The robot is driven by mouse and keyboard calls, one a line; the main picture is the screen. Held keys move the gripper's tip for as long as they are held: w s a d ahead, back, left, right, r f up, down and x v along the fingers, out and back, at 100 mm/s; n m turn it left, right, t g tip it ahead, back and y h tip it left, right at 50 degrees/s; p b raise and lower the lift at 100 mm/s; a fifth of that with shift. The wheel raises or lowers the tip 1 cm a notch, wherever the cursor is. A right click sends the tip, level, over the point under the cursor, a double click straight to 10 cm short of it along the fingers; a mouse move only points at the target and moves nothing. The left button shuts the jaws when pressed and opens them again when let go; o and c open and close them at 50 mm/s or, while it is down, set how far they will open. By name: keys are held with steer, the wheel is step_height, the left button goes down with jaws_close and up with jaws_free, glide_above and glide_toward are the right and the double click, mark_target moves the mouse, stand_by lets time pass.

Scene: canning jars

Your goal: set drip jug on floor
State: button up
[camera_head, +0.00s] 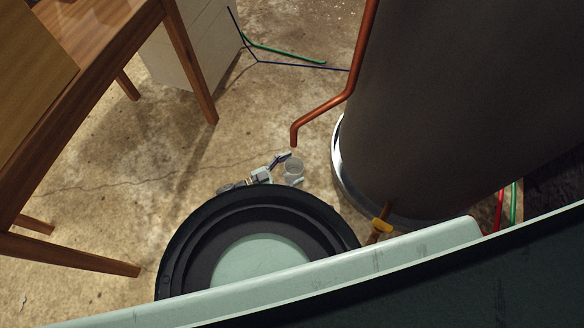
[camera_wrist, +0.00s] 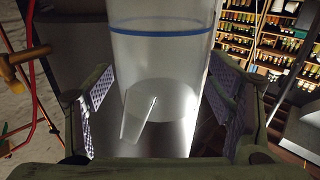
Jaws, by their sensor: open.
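The drip jug (camera_head: 293,168) is a small clear vessel in the head view, low by the floor under the open end of the copper pipe. In the wrist view the jug (camera_wrist: 160,58) is large, translucent and banded in blue. It lies between the two patterned finger pads of my gripper (camera_wrist: 160,96), with gaps visible on both sides. My gripper (camera_head: 274,168) is open and beside the jug in the head view. My body hides part of the arm. I cannot tell clearly whether the jug's base touches the floor.
A large dark tank (camera_head: 430,110) with a shiny base ring stands just right of the jug. The copper pipe (camera_head: 340,98) hangs above it. A wooden table (camera_head: 100,60) is at left. Bare concrete floor (camera_head: 120,190) lies between. Shelves of jars (camera_wrist: 265,45) show in the wrist view.

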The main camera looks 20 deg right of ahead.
steer(key=s+a+b, duration=0.1)
steer(key=s+a, duration=0.1)
steer(key=a, duration=0.9)
steer(key=shift+s+a+r, duration=0.15)
steer(key=shift+a, duration=0.25)
